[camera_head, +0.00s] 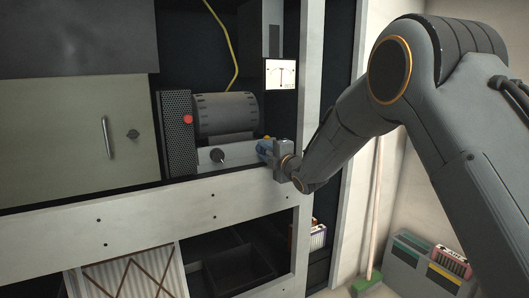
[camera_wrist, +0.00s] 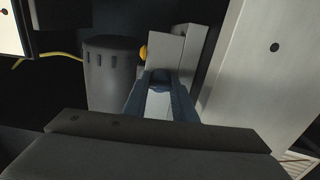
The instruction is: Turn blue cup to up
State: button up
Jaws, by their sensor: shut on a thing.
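A yellow knob (camera_wrist: 143,52) is just beside the fingertips. A white rack post (camera_wrist: 268,70) rises close on the right. A red button (camera_head: 188,119) is further left.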

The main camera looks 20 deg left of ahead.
jog(key=shift+f, duration=0.1)
jog(key=o, duration=1)
jog(key=shift+o, duration=0.2)
jog(key=v, duration=0.7)
jog(key=shift+s+d+p, duration=0.25)
jog(key=shift+s+p, duration=0.05)
jog(key=shift+p, duration=0.15)
